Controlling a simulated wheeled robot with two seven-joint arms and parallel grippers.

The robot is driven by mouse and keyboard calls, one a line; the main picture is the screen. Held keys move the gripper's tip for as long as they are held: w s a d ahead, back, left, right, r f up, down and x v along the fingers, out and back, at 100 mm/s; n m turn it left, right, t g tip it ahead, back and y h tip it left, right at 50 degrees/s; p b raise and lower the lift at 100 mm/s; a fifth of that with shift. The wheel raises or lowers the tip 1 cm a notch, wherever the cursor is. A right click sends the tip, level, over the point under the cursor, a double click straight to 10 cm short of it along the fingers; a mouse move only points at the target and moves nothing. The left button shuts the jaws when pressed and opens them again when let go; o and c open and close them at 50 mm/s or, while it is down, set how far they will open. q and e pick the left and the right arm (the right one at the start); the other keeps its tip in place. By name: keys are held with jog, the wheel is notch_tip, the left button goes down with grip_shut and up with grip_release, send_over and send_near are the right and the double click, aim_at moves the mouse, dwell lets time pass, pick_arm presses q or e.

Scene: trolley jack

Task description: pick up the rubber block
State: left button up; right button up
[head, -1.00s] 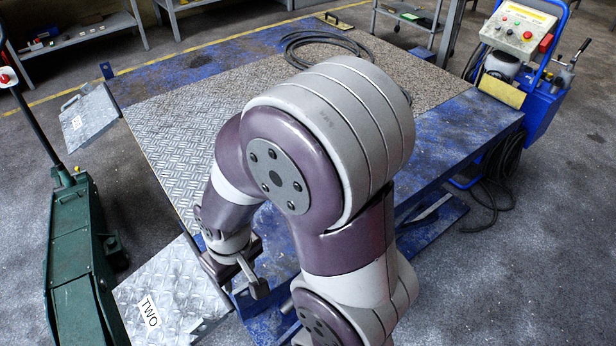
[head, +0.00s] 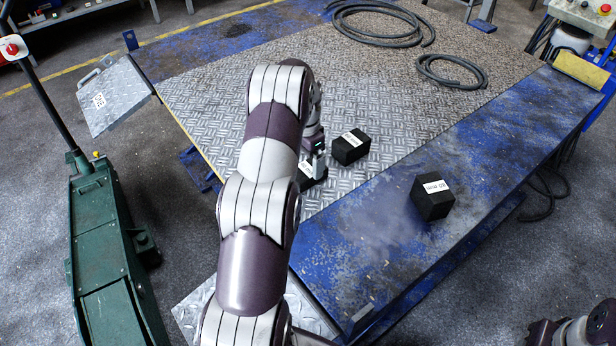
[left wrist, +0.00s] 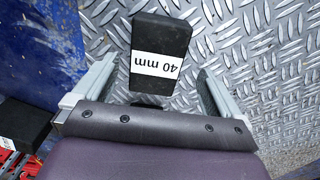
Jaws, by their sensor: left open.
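Black blocks with white labels stand on the platform. One (head: 350,147) is on the diamond plate just right of my left gripper (head: 314,168), and one (head: 432,196) is on the blue edge. A further dark block seems partly hidden by the gripper. In the left wrist view, a black block (left wrist: 160,40) labelled "40 mm", its text upside down, stands between the spread fingers of my left gripper (left wrist: 152,92), with gaps on both sides. Another black block (left wrist: 25,122) shows at lower left. Part of my right arm shows at bottom right; its jaws are unclear.
The platform (head: 235,85) has coiled black hoses (head: 452,72) at its far side. A green trolley jack (head: 105,250) with an upright handle stands at left. A control cart (head: 590,50) stands at far right. The plate's middle is clear.

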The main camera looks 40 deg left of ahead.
aim_at(307, 169)
pick_arm(q)
jog(key=f, duration=0.4)
jog(key=shift+d, duration=0.35)
jog(key=shift+a+f, duration=0.15)
jog(key=shift+f, duration=0.05)
jog(key=shift+r, duration=0.15)
jog(key=c, duration=1.3)
